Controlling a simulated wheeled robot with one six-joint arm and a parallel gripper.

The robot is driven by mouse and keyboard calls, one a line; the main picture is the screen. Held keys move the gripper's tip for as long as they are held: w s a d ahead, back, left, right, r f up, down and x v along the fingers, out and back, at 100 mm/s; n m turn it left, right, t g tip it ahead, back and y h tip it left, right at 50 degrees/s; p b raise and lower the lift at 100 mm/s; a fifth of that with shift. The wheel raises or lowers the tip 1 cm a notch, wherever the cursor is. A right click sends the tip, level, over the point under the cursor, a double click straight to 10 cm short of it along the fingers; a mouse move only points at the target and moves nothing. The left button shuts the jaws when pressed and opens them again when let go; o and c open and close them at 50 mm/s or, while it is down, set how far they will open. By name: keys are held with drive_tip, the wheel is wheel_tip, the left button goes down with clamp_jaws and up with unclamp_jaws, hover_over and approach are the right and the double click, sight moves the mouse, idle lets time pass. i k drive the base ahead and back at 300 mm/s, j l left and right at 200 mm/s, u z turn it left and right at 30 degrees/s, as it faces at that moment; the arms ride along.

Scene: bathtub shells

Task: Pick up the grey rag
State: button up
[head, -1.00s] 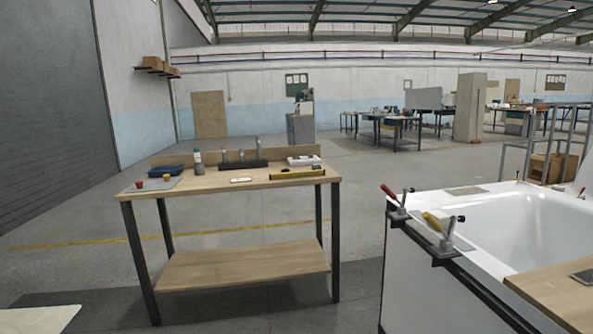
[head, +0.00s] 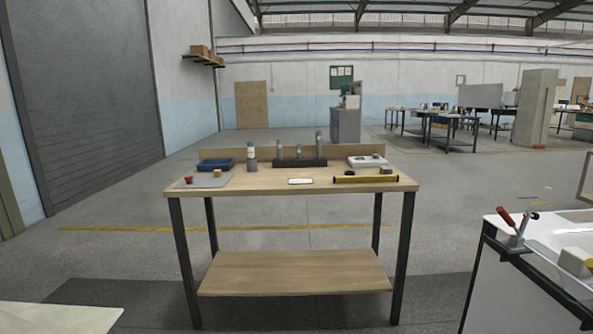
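I cannot clearly make out a grey rag. A thin flat grey sheet (head: 212,182) lies at the left end of the wooden workbench (head: 265,184), with a small red piece (head: 188,180) and a small yellow piece (head: 217,173) at it. I cannot tell whether this sheet is cloth or a stiff plate. My gripper is not in view.
The bench also holds a blue case (head: 215,164), a bottle (head: 252,160), a dark rack (head: 300,163), a white box (head: 367,161) and a yellow level (head: 365,179). A white tub shell with a red-handled clamp (head: 505,218) stands at right. Floor before the bench is clear.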

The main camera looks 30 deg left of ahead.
sight(387, 169)
drive_tip(key=u, duration=0.4)
drive_tip(key=z, duration=2.35)
drive_tip(key=u, duration=2.35)
drive_tip(key=i, duration=0.65)
